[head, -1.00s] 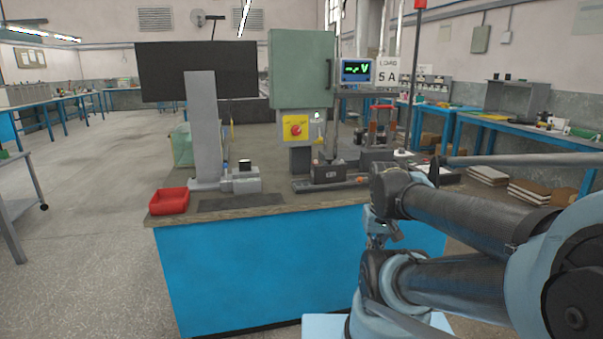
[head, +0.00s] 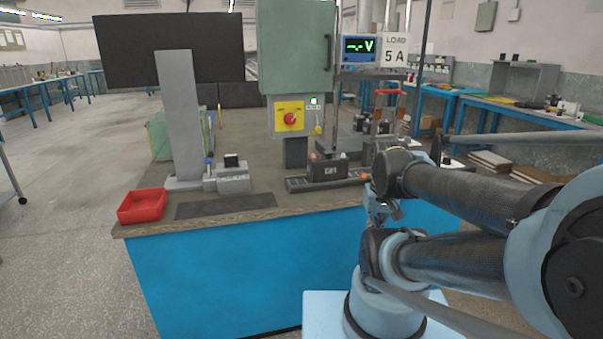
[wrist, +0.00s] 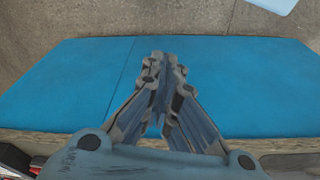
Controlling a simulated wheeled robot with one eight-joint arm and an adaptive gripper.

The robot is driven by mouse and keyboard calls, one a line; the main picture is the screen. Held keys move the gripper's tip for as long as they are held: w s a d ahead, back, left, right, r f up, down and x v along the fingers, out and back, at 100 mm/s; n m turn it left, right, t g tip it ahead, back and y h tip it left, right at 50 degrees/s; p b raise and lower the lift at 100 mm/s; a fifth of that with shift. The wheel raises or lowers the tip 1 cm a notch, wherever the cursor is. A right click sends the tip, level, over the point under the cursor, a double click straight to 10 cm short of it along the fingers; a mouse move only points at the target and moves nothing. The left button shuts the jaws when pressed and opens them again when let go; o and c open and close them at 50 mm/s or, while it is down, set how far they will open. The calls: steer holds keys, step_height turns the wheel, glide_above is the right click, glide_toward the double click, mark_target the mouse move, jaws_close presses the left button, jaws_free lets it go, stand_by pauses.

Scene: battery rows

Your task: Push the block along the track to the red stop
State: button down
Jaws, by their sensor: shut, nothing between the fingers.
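A dark block (head: 327,168) with a pale label and terminals on top sits on a low dark track (head: 303,184) on the bench. A small orange-red piece (head: 364,177) shows at the track's right end, partly hidden by my arm; I cannot tell if it is the stop. My gripper (wrist: 162,62) is shut and empty in the wrist view, against the bench's blue front panel, apart from block and track.
The bench's wooden top (head: 255,208) carries a red tray (head: 142,206), a dark mat (head: 226,205) and a grey column (head: 181,115). A green-grey cabinet (head: 297,48) stands over the bench behind the block. Open floor (head: 65,220) lies to the left.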

steer(key=w+a+r+n, duration=0.4)
steer(key=w+r+n, duration=0.25)
steer(key=r, duration=0.25)
steer(key=w+a+r+n+g, duration=0.1)
steer(key=w+a+r+n, duration=0.2)
steer(key=w+a+n, duration=0.4)
steer(key=w+a+r+n+g, duration=0.1)
steer(key=w+a+r+n, duration=0.3)
steer(key=w, duration=0.6)
steer(key=w+a+f+n, duration=0.35)
steer(key=w+a, duration=0.35)
steer(key=a, duration=0.3)
step_height(320, 180, down, 8)
steer(key=shift+s+f, duration=0.1)
steer(key=shift+f, duration=0.1)
steer(key=d, duration=0.2)
steer(key=shift+w+d+f, duration=0.15)
steer(key=shift+w+d, duration=0.2)
steer(key=shift+w, duration=0.05)
steer(key=shift+w+d, duration=0.15)
steer(key=shift+d, duration=0.4)
